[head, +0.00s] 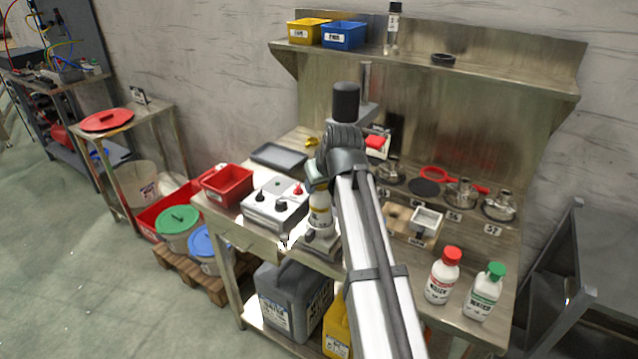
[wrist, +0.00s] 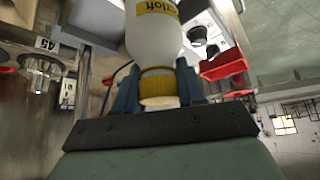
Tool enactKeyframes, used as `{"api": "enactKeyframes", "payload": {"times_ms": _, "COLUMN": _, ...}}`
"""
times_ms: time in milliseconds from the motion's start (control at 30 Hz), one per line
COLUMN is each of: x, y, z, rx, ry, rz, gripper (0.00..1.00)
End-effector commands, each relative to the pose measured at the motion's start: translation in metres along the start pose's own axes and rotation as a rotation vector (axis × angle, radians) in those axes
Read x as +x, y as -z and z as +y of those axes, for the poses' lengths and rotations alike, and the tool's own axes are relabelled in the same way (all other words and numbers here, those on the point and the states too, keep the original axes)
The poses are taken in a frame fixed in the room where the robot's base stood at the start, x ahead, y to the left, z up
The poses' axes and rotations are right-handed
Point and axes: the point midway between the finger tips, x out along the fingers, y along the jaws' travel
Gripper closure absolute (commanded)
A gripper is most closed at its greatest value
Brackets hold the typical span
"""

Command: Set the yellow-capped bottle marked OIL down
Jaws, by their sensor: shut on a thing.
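The yellow-capped white bottle (head: 320,208) hangs upright below my gripper (head: 318,182) in the head view, left of my arm. In the wrist view my gripper (wrist: 158,92) has its two blue fingers shut on either side of the yellow cap (wrist: 157,84). The white bottle body (wrist: 155,35) extends away from the fingers, with part of a yellow label showing; its lettering is not clearly readable. The bottle appears just above or in front of a grey metal base (head: 320,242) on the bench; I cannot tell whether they touch.
A control box with knobs (head: 272,205) and a red bin (head: 227,185) stand left of the bottle. Red-capped (head: 442,278) and green-capped (head: 484,293) bottles stand at the bench's right front. Pots (head: 462,192) sit farther back. My arm hides the bench middle.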

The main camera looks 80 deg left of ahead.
Motion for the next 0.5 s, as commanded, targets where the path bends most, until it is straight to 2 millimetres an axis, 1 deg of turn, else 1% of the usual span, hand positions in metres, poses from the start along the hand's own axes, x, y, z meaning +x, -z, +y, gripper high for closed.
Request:
{"api": "enactKeyframes", "payload": {"times_ms": 333, "x": 0.0016, "y": -0.0008, "z": 0.0000, "rx": 0.000, "ry": 0.000, "rz": 0.001, "gripper": 1.00}}
{"api": "enactKeyframes", "payload": {"times_ms": 367, "x": 0.0020, "y": -0.0012, "z": 0.0000, "rx": 0.000, "ry": 0.000, "rz": 0.001, "gripper": 0.60}}
{"api": "enactKeyframes", "payload": {"times_ms": 500, "x": 0.0017, "y": -0.0009, "z": 0.0000, "rx": 0.000, "ry": 0.000, "rz": 0.001, "gripper": 0.47}}
